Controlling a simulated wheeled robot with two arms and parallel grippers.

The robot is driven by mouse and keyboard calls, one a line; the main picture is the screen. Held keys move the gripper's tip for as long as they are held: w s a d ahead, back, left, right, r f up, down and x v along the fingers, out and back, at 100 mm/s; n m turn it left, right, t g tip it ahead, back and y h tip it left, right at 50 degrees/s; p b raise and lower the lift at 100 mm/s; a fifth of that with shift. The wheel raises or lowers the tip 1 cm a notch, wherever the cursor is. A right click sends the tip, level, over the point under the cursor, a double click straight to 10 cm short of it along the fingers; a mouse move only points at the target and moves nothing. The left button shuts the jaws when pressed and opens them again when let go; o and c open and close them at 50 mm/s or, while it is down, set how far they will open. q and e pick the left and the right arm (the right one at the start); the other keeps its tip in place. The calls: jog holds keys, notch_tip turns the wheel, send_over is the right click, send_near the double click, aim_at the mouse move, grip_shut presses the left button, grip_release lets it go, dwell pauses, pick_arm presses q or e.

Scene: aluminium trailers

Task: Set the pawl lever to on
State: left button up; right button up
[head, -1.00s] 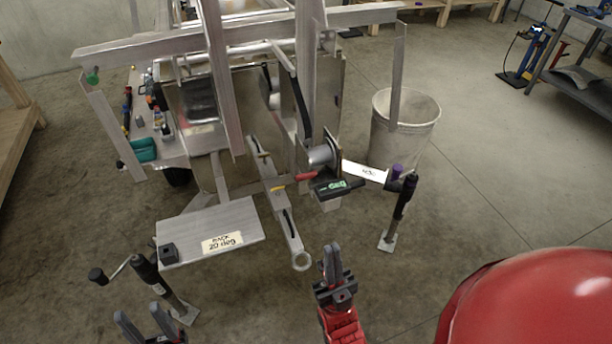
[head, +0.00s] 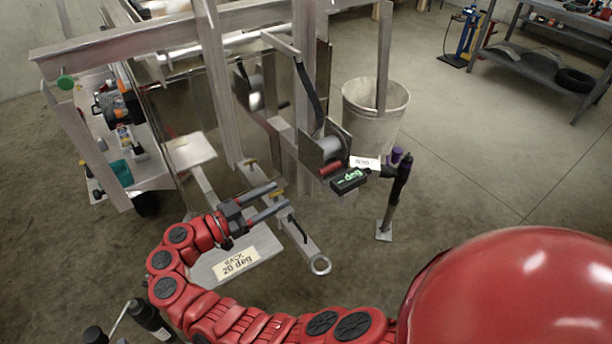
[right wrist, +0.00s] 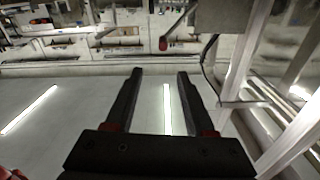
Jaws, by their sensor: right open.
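A winch (head: 323,149) sits on the upright post right of centre in the head view. A small red grip (head: 330,168) shows at its lower front, but I cannot tell whether this is the pawl lever. No on or off marking is readable. My right gripper (head: 279,197) is open and empty, left of and below the winch, with its fingers pointing right. In the right wrist view its two fingers (right wrist: 157,75) stand apart with nothing between them. A red-tipped rod (right wrist: 163,44) shows beyond them there. My left gripper is out of view.
A "BACK 20 deg" plate (head: 209,272) is under my right arm. The floor at right is open.

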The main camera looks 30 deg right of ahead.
jog(key=p, duration=0.4)
send_near(337, 167)
jog(key=shift+n, duration=0.4)
jog(key=d, duration=0.2)
jog(key=w+d, duration=0.1)
jog(key=d, duration=0.4)
jog(key=shift+w+d, duration=0.2)
jog(key=shift+d, duration=0.2)
jog(key=c, duration=0.8)
grip_shut()
jog(key=shift+f, duration=0.2)
